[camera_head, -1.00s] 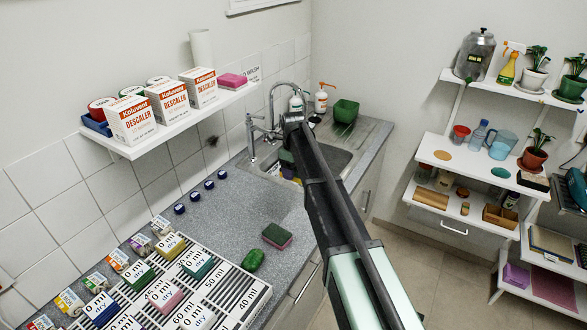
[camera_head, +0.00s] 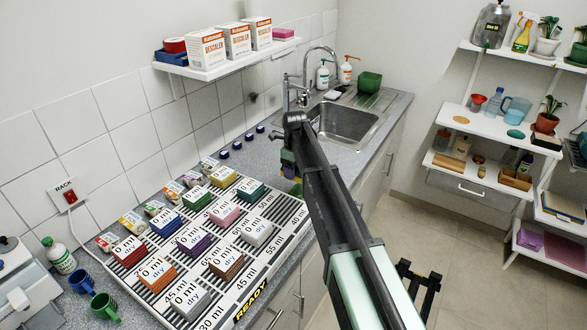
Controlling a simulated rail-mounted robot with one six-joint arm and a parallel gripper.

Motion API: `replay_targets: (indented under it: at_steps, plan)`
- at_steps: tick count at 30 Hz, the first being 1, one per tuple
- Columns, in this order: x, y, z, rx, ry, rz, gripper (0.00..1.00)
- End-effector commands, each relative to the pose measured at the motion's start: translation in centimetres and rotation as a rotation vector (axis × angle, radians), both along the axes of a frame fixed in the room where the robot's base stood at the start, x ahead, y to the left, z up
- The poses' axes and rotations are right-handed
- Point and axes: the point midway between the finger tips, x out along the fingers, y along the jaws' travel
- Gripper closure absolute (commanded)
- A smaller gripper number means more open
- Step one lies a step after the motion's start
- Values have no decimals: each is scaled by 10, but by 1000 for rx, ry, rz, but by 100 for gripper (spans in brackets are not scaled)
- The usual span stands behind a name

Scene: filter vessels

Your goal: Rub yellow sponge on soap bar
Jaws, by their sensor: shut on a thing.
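My gripper (camera_head: 288,160) hangs at the arm's far end, over the counter at the right back corner of the rack. It is partly hidden by my arm. It is shut on a small sponge (camera_head: 289,173) with yellow and purple showing, which is mostly hidden. A pale bar (camera_head: 332,95), perhaps the soap bar, lies behind the sink, apart from my gripper. A green rounded lump (camera_head: 296,190) on the counter is partly covered by my arm; I cannot tell what it is.
A striped rack (camera_head: 268,257) with several coloured blocks labelled "0 ml dry" fills the near counter. The sink (camera_head: 345,122) and tap (camera_head: 310,75) lie beyond. Two mugs (camera_head: 103,307) stand at lower left. A shelf (camera_head: 215,66) with descaler boxes overhangs the counter.

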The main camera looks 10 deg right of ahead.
Motion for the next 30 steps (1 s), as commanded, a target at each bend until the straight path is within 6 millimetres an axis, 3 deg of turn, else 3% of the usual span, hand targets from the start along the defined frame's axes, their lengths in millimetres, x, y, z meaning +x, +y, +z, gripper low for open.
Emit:
replay_targets:
  at_steps: [5, 17, 30]
  plan:
    - [0, 0, -9, 0, 0, 0, 51]
    - [0, 0, -59, 0, 0, 0, 51]
    - [0, 0, -60, 0, 0, 0, 51]
